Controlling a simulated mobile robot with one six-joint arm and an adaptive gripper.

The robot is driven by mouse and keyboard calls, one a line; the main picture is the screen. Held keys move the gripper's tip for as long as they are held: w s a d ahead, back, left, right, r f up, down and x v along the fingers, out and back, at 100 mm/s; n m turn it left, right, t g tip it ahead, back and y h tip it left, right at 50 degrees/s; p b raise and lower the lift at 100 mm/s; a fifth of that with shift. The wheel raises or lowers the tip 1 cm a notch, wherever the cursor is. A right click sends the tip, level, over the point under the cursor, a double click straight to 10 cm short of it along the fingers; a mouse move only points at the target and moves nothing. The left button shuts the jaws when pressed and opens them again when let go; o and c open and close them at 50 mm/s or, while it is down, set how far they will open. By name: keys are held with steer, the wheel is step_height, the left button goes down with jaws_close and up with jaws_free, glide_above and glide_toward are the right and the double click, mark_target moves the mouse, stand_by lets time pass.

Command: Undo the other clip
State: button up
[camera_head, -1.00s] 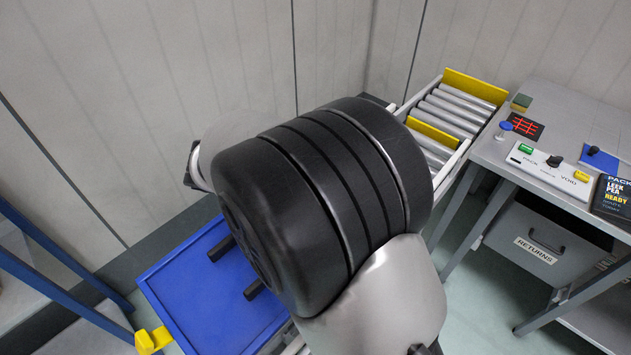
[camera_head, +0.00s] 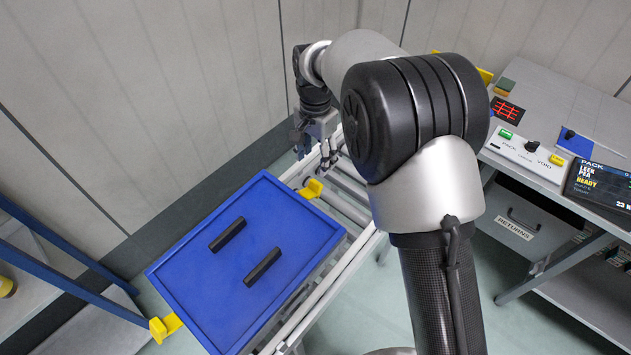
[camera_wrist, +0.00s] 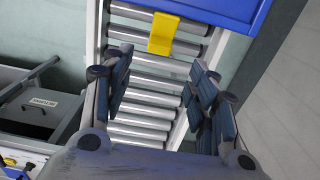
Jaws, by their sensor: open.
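A blue lidded tote (camera_head: 180,265) with two dark bars on top lies on the roller conveyor. One yellow clip (camera_head: 165,327) sticks out at its near left end. Another yellow clip (camera_head: 312,188) is at its far right end. In the wrist view this clip (camera_wrist: 175,34) extends from the tote's blue edge (camera_wrist: 215,8) over the rollers. My gripper (camera_head: 325,138) is open and empty, above the rollers beyond the far clip. In the wrist view the clip lies ahead of the spread fingers (camera_wrist: 158,78), apart from them. I cannot tell whether either clip is fastened.
The roller conveyor (camera_wrist: 140,105) runs under my gripper. A grey desk (camera_head: 560,105) with a control box (camera_head: 530,150) and a returns bin (camera_head: 520,215) stands at the right. A wall is behind my gripper. Blue posts (camera_head: 60,250) stand at the left.

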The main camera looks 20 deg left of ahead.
mark_target(315, 183)
step_height(315, 183, down, 10)
steer(key=shift+r+b, duration=0.15)
steer(key=shift+b, duration=0.85)
steer(key=shift+c, duration=0.2)
steer(key=c, duration=1)
